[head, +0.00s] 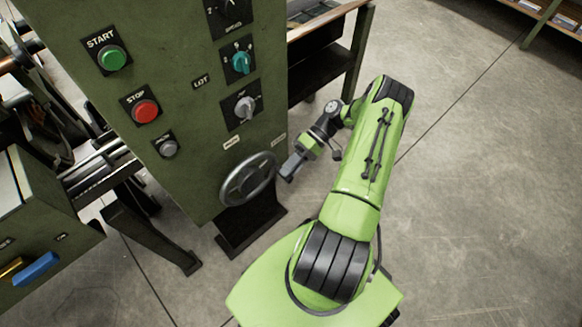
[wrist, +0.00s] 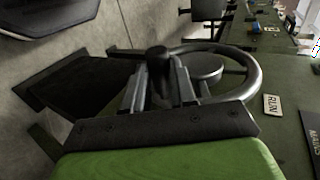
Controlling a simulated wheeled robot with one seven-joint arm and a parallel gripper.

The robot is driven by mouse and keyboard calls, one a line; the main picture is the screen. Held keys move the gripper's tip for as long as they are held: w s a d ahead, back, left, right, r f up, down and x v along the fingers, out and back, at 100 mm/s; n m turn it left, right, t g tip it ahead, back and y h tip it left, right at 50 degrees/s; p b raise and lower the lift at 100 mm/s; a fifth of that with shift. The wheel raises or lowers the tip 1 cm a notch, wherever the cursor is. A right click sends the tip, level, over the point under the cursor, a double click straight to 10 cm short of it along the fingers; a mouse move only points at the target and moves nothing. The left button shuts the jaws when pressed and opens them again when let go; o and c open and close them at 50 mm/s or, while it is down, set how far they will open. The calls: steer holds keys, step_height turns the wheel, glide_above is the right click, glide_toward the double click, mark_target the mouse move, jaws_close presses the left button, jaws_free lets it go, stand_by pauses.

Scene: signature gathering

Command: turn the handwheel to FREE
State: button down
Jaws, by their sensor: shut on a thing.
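The handwheel (head: 249,180) is a grey metal ring with a hub, low on the front of the green control cabinet. It also shows in the wrist view (wrist: 240,85). My gripper (head: 289,170) is at the wheel's right side in the head view. In the wrist view my gripper (wrist: 161,82) has its two fingers either side of a dark knob (wrist: 157,57) on the wheel's rim, shut on it. A small label reading RUN (wrist: 272,105) is beside the wheel. Two small label plates (head: 232,142) (head: 278,138) sit above the wheel, too small to read surely.
The cabinet (head: 190,110) carries a green START button (head: 113,59), a red STOP button (head: 146,110), a teal knob (head: 241,62) and a grey knob (head: 245,107) above the wheel. A bench (head: 330,50) stands behind. Concrete floor to the right is clear.

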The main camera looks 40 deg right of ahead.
steer(key=shift+f, duration=0.1)
steer(key=c, duration=0.9)
jaws_free()
steer(key=shift+d, duration=0.1)
steer(key=shift+p+v, duration=0.6)
steer(key=shift+v, duration=7.25)
